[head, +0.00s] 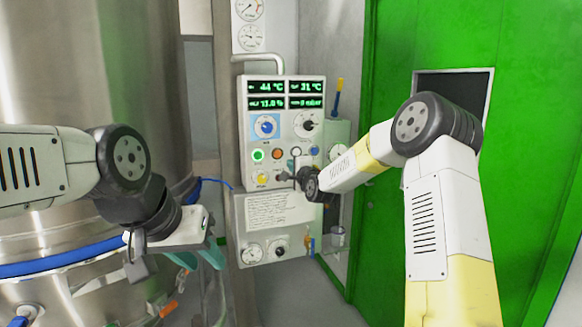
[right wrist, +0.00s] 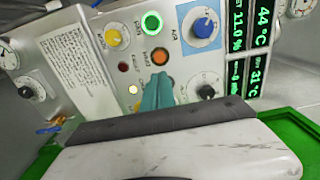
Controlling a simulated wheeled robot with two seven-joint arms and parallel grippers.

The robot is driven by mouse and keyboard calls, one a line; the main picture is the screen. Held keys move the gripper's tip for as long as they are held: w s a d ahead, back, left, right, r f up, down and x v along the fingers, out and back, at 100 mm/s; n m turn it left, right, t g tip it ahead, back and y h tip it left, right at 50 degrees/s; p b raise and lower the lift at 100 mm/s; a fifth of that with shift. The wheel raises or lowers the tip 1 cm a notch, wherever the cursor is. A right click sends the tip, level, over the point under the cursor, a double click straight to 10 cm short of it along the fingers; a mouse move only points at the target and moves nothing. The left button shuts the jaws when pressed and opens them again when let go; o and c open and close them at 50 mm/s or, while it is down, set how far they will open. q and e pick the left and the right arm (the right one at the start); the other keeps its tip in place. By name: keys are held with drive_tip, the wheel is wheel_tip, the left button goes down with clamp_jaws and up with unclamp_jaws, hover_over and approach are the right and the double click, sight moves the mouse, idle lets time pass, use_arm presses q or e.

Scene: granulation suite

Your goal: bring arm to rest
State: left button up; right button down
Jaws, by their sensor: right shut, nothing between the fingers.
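My right arm reaches from the right in the head view to a control panel (head: 262,131). My right gripper (head: 292,177) is at the panel's lower right part, its fingers small and hard to make out there. In the right wrist view its teal fingers (right wrist: 158,92) are shut together with nothing between them. They are in front of the panel face, below the orange button (right wrist: 159,56) in that picture; I cannot tell whether they touch it. My left gripper (head: 202,254) hangs at the left in front of the steel vessel, its two teal fingers spread apart and empty.
A large steel vessel (head: 95,70) fills the left side. A green door (head: 530,120) with a dark window stands at the right behind my right arm. The panel carries a blue knob (right wrist: 203,26), a yellow knob (right wrist: 112,36) and a lit green button (right wrist: 152,24).

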drive_tip(key=shift+s, duration=0.15)
idle(0.3)
drive_tip(key=s+d+r+n+g+h, duration=0.1)
drive_tip(key=s+d+r+n+g, duration=0.15)
drive_tip(key=s, duration=0.55)
drive_tip(key=s+d+r+n+g+h, duration=0.1)
drive_tip(key=s+d+n+g, duration=0.1)
drive_tip(key=s+n, duration=0.35)
drive_tip(key=s+d+r+n+g+h, duration=0.1)
drive_tip(key=s+d+g, duration=0.1)
drive_tip(key=s, duration=0.7)
drive_tip(key=s+d+f+n+g, duration=0.1)
drive_tip(key=s+d+f+n, duration=0.1)
drive_tip(key=s, duration=0.7)
drive_tip(key=s+d+f+n+g, duration=0.2)
drive_tip(key=s, duration=0.7)
drive_tip(key=s+d+f+n+g, duration=0.1)
drive_tip(key=s+f+n, duration=0.1)
drive_tip(key=s, duration=0.7)
drive_tip(key=shift+s+d, duration=0.25)
drive_tip(key=shift+d, duration=0.15)
drive_tip(key=shift+r+g, duration=0.1)
drive_tip(key=shift+g, duration=0.15)
